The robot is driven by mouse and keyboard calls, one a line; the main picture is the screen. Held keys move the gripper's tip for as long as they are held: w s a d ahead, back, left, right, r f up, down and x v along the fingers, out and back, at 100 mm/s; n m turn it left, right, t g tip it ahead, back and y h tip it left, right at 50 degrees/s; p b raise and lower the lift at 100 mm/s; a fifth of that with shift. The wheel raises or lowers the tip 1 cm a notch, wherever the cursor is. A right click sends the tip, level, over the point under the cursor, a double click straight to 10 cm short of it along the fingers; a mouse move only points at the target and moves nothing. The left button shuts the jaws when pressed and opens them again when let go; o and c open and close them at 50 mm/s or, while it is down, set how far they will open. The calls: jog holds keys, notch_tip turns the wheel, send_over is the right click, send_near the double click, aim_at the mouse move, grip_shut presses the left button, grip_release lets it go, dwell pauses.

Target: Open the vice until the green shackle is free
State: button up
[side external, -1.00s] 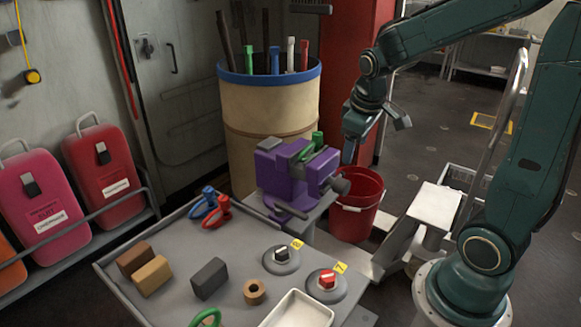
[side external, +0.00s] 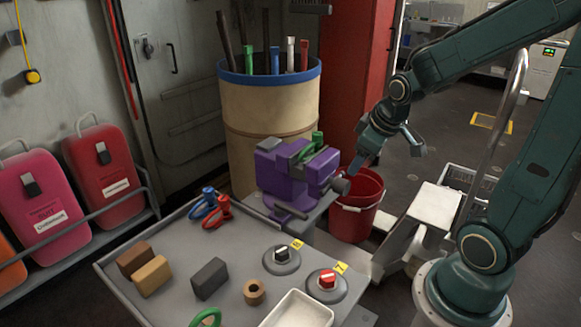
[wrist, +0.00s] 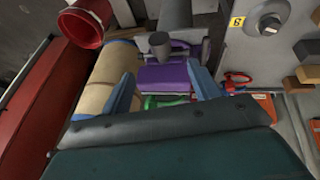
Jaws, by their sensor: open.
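The purple vice (side external: 285,172) stands at the back corner of the grey workbench. The green shackle (side external: 318,139) shows at the top of its jaws. The vice's dark screw end (side external: 341,185) points right. My gripper (side external: 386,157) is open and empty, just right of the vice and above the screw end, apparently not touching it. The green shackle (wrist: 165,101) is partly hidden behind my gripper body there.
A red bucket (side external: 358,219) stands below my gripper. A beige barrel (side external: 265,125) holding tools stands behind the vice.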

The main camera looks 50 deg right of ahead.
aim_at(346, 182)
jog(key=shift+x, duration=6)
jog(key=shift+f, duration=0.1)
jog(key=c, duration=1)
